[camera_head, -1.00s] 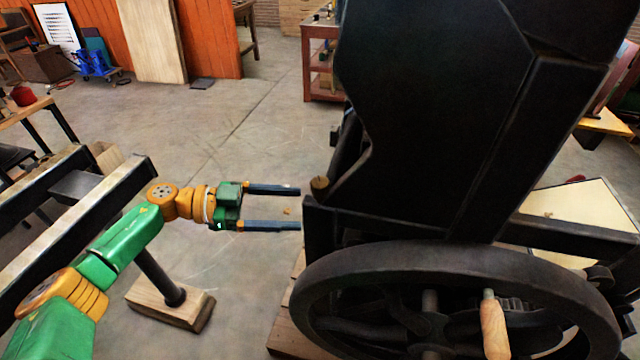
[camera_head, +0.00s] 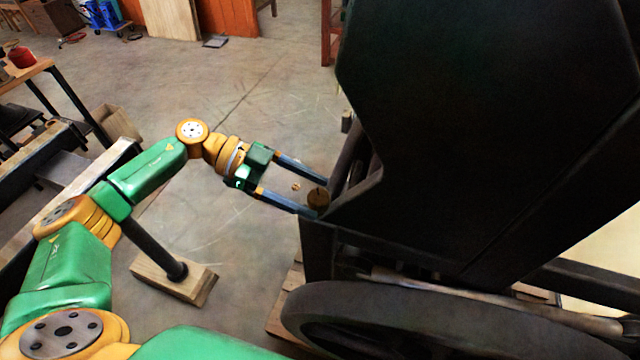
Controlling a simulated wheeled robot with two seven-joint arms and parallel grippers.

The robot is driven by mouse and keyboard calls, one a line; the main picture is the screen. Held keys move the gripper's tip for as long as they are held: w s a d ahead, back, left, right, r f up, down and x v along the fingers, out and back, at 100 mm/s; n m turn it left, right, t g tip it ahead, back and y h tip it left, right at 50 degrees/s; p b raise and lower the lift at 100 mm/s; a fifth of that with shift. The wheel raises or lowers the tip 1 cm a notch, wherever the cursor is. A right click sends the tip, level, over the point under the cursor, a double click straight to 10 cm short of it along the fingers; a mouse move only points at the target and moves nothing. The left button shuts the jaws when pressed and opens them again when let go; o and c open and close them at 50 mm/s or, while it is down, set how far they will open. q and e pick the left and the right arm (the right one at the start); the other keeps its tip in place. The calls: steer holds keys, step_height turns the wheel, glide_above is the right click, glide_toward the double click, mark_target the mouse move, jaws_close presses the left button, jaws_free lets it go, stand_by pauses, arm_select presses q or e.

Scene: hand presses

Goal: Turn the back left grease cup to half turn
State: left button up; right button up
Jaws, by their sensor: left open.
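A round, brownish grease cup (camera_head: 318,198) sits at the left edge of the black press (camera_head: 480,130), at the corner of its frame. It is the only cup I can make out clearly, and I cannot tell whether it is the back left one. My left gripper (camera_head: 321,199) is open, its two dark blue fingers pointing right toward the press. The fingertips lie on either side of the cup in the picture; I cannot tell whether they touch it. My right gripper is not in view.
The press's dark handwheel (camera_head: 345,315) stands in front, below the cup. A small knob-like part (camera_head: 346,121) sticks out farther back. A post on a wooden foot (camera_head: 165,278) stands on the floor under my left arm. Concrete floor is open behind the gripper.

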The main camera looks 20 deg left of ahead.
arm_select(q)
steer(key=shift+s+d, duration=0.15)
steer(key=shift+d, duration=0.55)
steer(key=shift+d+f, duration=0.25)
steer(key=shift+w+f, duration=0.3)
steer(key=shift+w, duration=0.1)
steer(key=shift+s, duration=0.1)
jaws_close()
steer(key=shift+f+g, duration=0.1)
steer(key=shift+g, duration=0.2)
steer(key=shift+m+g+b, duration=0.7)
steer(key=shift+r, duration=0.2)
jaws_free()
